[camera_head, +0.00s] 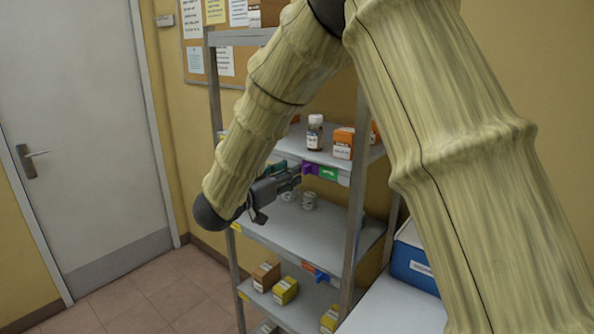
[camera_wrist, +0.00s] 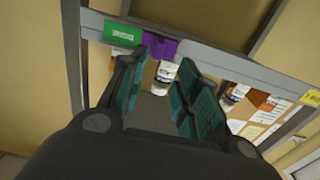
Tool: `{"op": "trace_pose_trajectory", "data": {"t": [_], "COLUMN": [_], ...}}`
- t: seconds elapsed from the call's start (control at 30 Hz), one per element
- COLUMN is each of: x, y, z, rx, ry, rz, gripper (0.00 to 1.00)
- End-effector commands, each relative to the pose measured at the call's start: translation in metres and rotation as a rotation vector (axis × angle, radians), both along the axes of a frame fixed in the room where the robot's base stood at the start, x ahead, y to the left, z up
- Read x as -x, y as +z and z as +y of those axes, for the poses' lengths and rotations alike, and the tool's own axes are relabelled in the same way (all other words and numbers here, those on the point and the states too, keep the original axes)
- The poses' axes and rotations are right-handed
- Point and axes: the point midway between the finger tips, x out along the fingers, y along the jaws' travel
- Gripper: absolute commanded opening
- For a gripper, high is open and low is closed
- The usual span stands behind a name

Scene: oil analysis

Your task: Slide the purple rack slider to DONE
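The purple rack slider (camera_head: 310,169) sits on the front edge of the shelf, beside the green label (camera_head: 328,173) on its right. In the wrist view the purple slider (camera_wrist: 160,46) shows just beyond my fingertips, touching or close to the green label (camera_wrist: 122,33), whose lettering looks upside down and reads like DONE. My gripper (camera_head: 294,176) is at the shelf edge, just left of the slider. In the wrist view my gripper (camera_wrist: 162,66) has its teal-padded fingers apart with nothing between them. I cannot tell whether a finger touches the slider.
A brown bottle (camera_head: 315,133) and orange boxes (camera_head: 343,143) stand on the shelf above my gripper. White jars (camera_head: 309,201) stand on the shelf below. A shelf post (camera_head: 356,200) rises to the right. A blue box (camera_head: 413,262) sits at the lower right.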

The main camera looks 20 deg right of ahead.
Motion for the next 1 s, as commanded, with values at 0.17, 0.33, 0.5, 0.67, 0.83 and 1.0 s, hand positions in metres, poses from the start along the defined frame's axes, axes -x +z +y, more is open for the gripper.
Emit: {"op": "trace_pose_trajectory", "data": {"t": [0.17, 0.33, 0.5, 0.67, 0.83, 1.0], "x": [0.018, 0.030, 0.036, 0.037, 0.037, 0.036], "y": [0.000, 0.000, 0.000, 0.000, 0.000, 0.000], "z": [0.028, 0.046, 0.054, 0.056, 0.056, 0.060], "rx": [0.001, 0.001, 0.000, 0.000, 0.000, 0.000], "ry": [0.001, 0.000, 0.000, -0.001, 0.000, 0.005], "rz": [0.000, -0.001, 0.000, 0.000, 0.000, 0.000], "gripper": [0.32, 0.32, 0.32, 0.32, 0.32, 0.32]}}
